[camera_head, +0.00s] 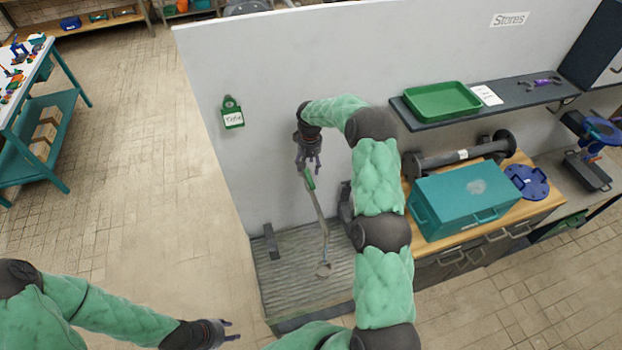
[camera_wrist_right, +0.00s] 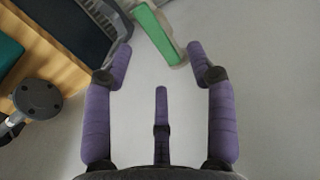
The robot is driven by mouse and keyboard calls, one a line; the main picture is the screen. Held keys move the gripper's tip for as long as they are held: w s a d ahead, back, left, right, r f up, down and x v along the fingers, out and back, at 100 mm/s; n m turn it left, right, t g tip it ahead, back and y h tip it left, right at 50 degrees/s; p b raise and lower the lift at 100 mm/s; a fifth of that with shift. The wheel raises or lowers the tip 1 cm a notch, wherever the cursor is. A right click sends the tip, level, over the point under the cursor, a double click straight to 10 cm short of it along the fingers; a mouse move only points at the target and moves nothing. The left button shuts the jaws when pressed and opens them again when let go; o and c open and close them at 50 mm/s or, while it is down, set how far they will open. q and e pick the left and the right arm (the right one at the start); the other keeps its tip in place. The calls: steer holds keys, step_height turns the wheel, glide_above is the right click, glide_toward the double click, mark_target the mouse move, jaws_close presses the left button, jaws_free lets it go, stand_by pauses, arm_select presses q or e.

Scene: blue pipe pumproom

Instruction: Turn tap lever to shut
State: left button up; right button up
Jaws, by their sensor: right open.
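The tap lever has a green handle (camera_head: 309,180) and stands above the ribbed tray by the grey wall. A long pale pipe (camera_head: 321,225) runs down below it. My right gripper (camera_head: 309,165) is open just above the green handle. In the right wrist view, the green handle (camera_wrist_right: 156,32) slants across the gap ahead of the open fingers (camera_wrist_right: 160,58), its lower end close to the right finger's tip. Nothing is held; I cannot tell whether a finger touches it. My left gripper (camera_head: 230,331) is open and empty at the lower left, far from the lever.
A ribbed grey tray (camera_head: 280,275) lies below the pipe. To the right stand a teal toolbox (camera_head: 465,200) on a wooden-topped bench and a dark shelf with a green tray (camera_head: 442,100). A green tagged box (camera_head: 232,113) hangs on the wall.

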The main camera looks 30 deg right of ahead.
mark_target(311, 178)
steer(key=shift+w+d+r, duration=0.15)
steer(key=shift+d+r, duration=0.3)
steer(key=shift+d, duration=0.1)
step_height(311, 178, down, 11)
steer(key=shift+r+p, duration=0.2)
steer(key=shift+p, duration=1)
jaws_close()
